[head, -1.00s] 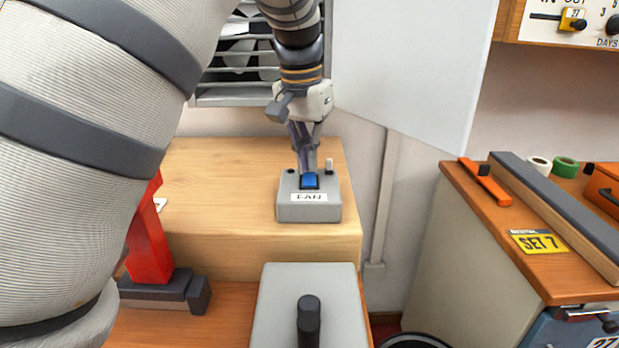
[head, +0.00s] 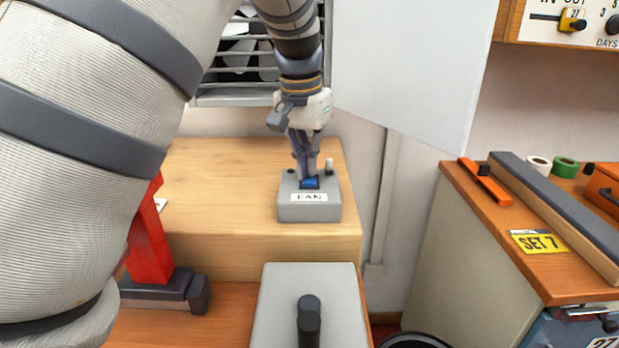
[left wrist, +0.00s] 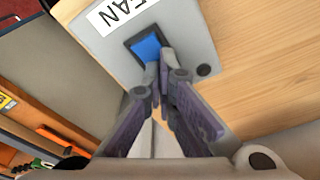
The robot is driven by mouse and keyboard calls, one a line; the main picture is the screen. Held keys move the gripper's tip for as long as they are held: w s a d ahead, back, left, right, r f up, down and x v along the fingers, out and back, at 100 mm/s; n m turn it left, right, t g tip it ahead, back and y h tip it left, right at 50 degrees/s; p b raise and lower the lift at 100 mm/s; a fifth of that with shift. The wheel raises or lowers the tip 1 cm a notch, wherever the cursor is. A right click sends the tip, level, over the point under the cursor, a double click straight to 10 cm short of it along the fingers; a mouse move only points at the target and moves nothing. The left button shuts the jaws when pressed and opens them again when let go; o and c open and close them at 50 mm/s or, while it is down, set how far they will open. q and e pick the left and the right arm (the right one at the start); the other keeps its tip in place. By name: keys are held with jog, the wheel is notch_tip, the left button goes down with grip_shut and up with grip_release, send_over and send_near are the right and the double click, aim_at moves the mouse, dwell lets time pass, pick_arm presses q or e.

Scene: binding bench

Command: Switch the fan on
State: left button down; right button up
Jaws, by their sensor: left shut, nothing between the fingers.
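The grey switch box (head: 290,210) with the FAN label sits at the right front of the raised wooden surface. Its blue rocker (head: 310,184) also shows in the left wrist view (left wrist: 147,47). My left gripper (head: 308,177) points down at the rocker, shut and empty. In the left wrist view its fingertips (left wrist: 158,76) are at the rocker's end away from the label and seem to touch it. They hide part of that end. The fan (head: 236,60) is behind slats on the back wall, partly hidden by my arm. My right gripper is not in view.
A red upright tool (head: 150,245) stands left of the box, partly behind my arm. A grey block with a dark knob (head: 308,310) is in front. A pale panel (head: 400,70) hangs right of my wrist. The right bench (head: 515,270) holds tape rolls and bars.

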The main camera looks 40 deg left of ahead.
pick_arm(q)
jog(key=shift+f, duration=0.15)
jog(key=shift+r, duration=3.5)
